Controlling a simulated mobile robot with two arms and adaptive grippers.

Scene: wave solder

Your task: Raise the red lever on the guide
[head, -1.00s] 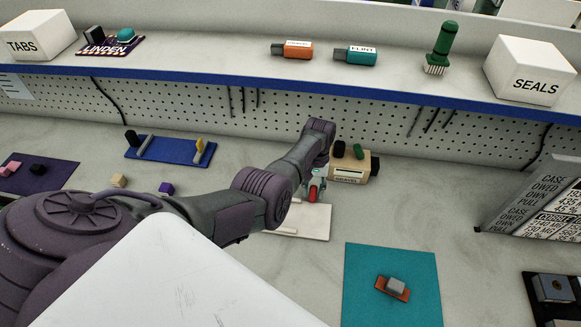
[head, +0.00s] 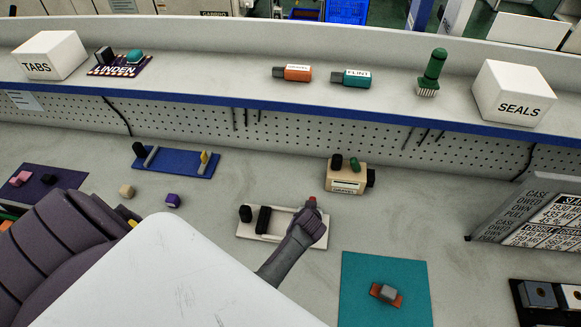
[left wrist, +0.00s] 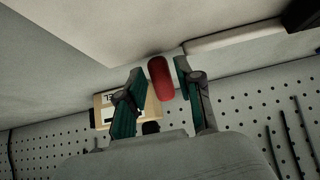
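The white guide plate (head: 285,238) lies on the bench with dark upright pieces on its left part. The red lever (head: 312,200) shows as a small red tip at the plate's right end, just beyond my left wrist. In the left wrist view, the red lever (left wrist: 160,78) is a rounded red handle between the green fingers of my left gripper (left wrist: 160,75). The fingers are apart, with a gap visible beside the handle. In the head view my left wrist hides the fingers and the lever's lower part. My right gripper is not in view.
A tan block (head: 345,186) with dark and green knobs stands behind the guide. A blue plate (head: 176,162) with a yellow lever lies further left. A teal mat (head: 385,270) bearing a small orange-and-grey part lies to the right. The shelf (head: 220,75) spans the back.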

